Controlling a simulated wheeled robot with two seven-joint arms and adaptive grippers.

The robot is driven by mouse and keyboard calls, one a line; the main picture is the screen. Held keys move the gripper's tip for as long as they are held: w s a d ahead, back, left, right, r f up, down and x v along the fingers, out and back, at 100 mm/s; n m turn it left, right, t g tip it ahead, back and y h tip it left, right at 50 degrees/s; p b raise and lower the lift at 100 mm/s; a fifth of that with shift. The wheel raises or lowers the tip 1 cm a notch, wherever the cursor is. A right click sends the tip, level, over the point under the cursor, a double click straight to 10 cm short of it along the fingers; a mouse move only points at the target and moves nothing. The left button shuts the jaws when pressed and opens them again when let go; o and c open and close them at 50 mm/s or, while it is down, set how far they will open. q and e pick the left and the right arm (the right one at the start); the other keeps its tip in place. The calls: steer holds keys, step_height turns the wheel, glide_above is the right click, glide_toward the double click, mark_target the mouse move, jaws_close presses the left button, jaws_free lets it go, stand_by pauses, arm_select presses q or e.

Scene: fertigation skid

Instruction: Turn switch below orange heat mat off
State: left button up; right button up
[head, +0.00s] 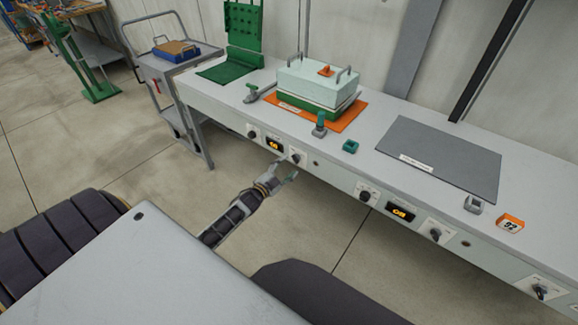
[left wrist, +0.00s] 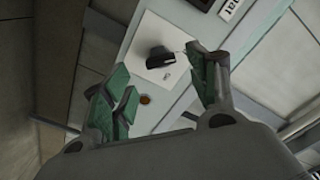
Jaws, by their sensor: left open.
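The orange heat mat (head: 354,119) lies on the bench with a pale green lidded box on a green base (head: 315,82) on it. Below it, the bench front carries a left knob (head: 252,134), a lit display (head: 274,143) and a right switch (head: 295,157). My left gripper (head: 288,167) is open just in front of the right switch. In the left wrist view, a black switch knob (left wrist: 160,57) on a white plate (left wrist: 148,38) shows between and beyond the open green-padded fingers (left wrist: 160,78); they look apart from it. My right gripper is not visible.
A grey mat (head: 445,155) lies to the right, with more switches (head: 367,194) and a second lit display (head: 400,212) below. A grey cart (head: 165,70) stands left. Floor before the bench is clear.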

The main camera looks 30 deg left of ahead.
arm_select(q)
steer(key=s, duration=0.8)
steer(key=shift+a, duration=0.35)
stand_by(0.7)
